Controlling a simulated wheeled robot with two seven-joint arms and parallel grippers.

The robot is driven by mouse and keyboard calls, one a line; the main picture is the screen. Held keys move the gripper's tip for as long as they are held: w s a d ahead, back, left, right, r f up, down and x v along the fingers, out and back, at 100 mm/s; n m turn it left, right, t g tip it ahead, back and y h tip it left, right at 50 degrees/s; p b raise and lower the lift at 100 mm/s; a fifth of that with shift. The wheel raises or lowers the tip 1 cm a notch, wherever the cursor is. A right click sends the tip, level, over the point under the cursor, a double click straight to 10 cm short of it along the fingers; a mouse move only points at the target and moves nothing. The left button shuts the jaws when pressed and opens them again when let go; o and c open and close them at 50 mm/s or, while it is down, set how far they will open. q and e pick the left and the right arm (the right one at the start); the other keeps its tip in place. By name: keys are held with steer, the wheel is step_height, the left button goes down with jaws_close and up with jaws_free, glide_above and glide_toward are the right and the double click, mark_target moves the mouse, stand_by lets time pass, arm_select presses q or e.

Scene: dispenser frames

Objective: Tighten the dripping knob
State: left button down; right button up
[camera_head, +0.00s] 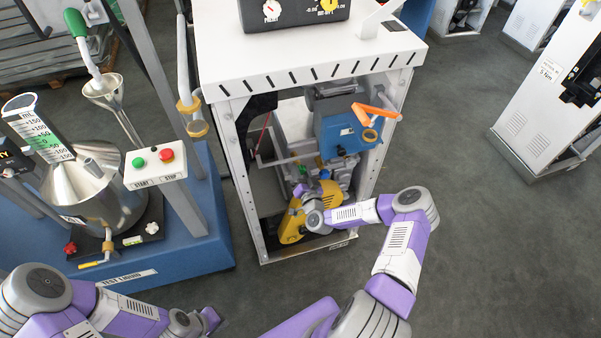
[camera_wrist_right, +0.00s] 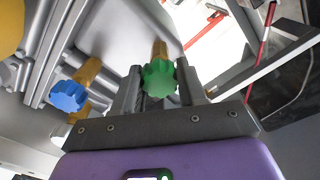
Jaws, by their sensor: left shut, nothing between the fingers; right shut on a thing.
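In the right wrist view a green scalloped knob (camera_wrist_right: 159,82) on a brass stem sits between the fingers of my right gripper (camera_wrist_right: 160,90), which is shut on it. A blue scalloped knob (camera_wrist_right: 68,95) on a brass stem is to its left, apart from the fingers. In the head view my right gripper (camera_head: 306,188) reaches into the open front of the white dispenser cabinet (camera_head: 232,165), by the yellow part low inside. I see no drip in either view. My left gripper (camera_head: 208,319) is at the bottom edge, away from the cabinet; its fingertips are hard to see.
A blue pump unit (camera_head: 340,132) and an orange nozzle (camera_head: 375,110) are above my right gripper. A blue stand (camera_head: 205,235) with a steel measuring can (camera_head: 95,192) is on the left.

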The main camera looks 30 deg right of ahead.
steer(key=shift+m, duration=0.3)
steer(key=o, duration=1.1)
steer(key=shift+c, duration=0.2)
steer(key=p+v, duration=0.1)
steer(key=v, duration=0.6)
steer(key=shift+s+p, duration=0.3)
steer(key=shift+a, duration=0.1)
